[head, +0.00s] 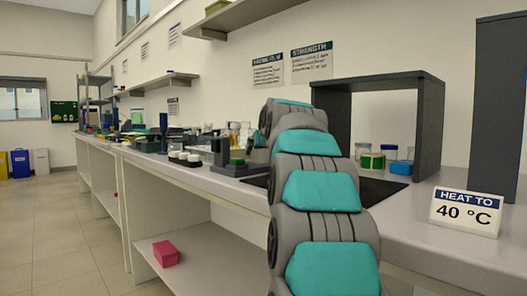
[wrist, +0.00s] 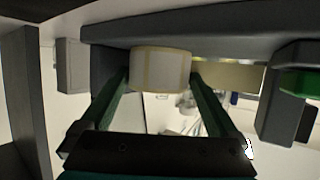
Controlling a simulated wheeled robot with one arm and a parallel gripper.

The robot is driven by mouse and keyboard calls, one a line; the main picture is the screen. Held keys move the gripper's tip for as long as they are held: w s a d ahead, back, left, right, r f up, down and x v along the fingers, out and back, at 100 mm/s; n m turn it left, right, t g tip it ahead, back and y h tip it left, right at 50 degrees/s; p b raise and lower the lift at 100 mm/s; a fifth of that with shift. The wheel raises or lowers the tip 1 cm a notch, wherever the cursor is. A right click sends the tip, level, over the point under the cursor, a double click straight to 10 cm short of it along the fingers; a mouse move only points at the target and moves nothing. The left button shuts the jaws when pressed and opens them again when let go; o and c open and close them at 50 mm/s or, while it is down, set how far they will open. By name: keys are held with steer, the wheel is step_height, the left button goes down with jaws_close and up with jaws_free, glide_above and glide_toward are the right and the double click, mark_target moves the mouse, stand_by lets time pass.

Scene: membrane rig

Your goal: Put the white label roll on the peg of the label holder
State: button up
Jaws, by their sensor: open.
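The white label roll (wrist: 160,70), with a tan edge band, shows in the wrist view between the fingertips of my gripper (wrist: 160,80). The two green fingers stand apart on its left and right; I cannot tell whether either touches it. A dark grey slab (wrist: 225,28) lies directly behind the roll. I cannot tell whether it belongs to the label holder, and no peg is visible. In the head view my arm hides my gripper, and I cannot make out the roll there.
A dark grey block with a green part (wrist: 302,83) is close on the right in the wrist view. In the head view, a dark upright stand (head: 220,150), jars (head: 363,150), a grey arch (head: 432,130) and a "HEAT TO 40 °C" sign (head: 466,211) stand on the bench.

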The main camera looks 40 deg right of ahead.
steer(key=shift+s, duration=0.15)
steer(key=shift+v, duration=3.8)
steer(key=shift+r, duration=0.1)
